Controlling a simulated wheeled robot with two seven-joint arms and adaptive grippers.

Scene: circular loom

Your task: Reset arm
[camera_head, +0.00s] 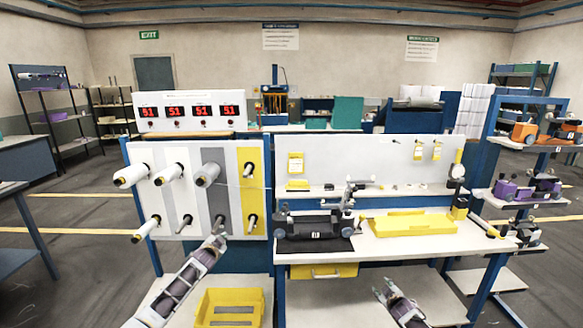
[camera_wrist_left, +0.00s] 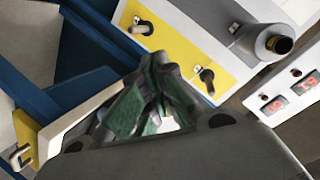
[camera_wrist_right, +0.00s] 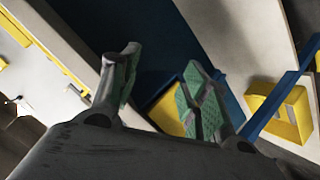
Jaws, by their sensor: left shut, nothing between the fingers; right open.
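My left gripper (camera_head: 216,240) is in front of the lower part of the peg panel (camera_head: 190,215), below the grey stripe. In the left wrist view its fingers (camera_wrist_left: 158,68) are shut with nothing between them, close to the panel's yellow stripe. My right gripper (camera_head: 384,291) is low in front of the workbench, below the bench top's front edge. In the right wrist view its fingers (camera_wrist_right: 160,70) are spread apart and empty.
The panel carries white spools (camera_head: 130,176), a grey spool (camera_head: 208,174) and several bare pegs. A yellow bin (camera_head: 228,296) stands below it. The bench holds a dark device (camera_head: 315,226) and a yellow tray (camera_head: 412,222). A shelf rack (camera_head: 520,205) stands at right.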

